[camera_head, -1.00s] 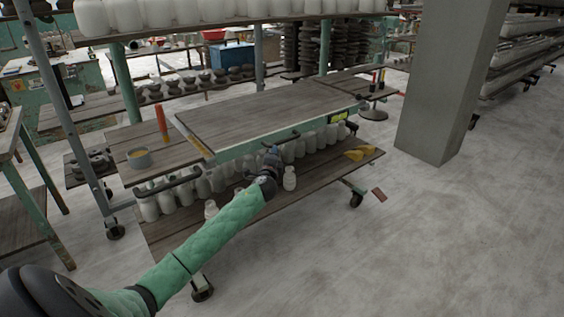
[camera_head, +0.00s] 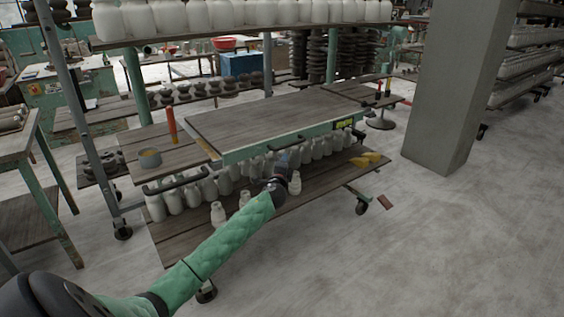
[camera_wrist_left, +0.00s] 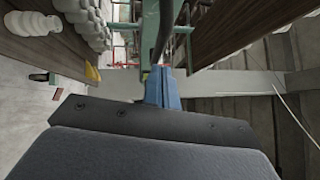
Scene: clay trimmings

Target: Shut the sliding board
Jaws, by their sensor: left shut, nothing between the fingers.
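The sliding board (camera_head: 265,116) is a grey-brown wooden top with a pale green front edge, lying above a shelf of white bottles. In the left wrist view the brown board (camera_wrist_left: 238,28) fills the upper right, and a dark bar (camera_wrist_left: 165,28) stands just beyond the fingertips. My left gripper (camera_head: 282,158) is just below and in front of the handle, its blue fingers (camera_wrist_left: 162,85) shut and empty. I cannot tell whether they touch the bar. My right gripper is not in view.
White bottles (camera_head: 217,213) and yellow pieces (camera_head: 366,160) sit on the lower shelf (camera_head: 330,178). A grey pillar (camera_head: 452,95) rises at right. The floor (camera_head: 400,255) in front is largely clear.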

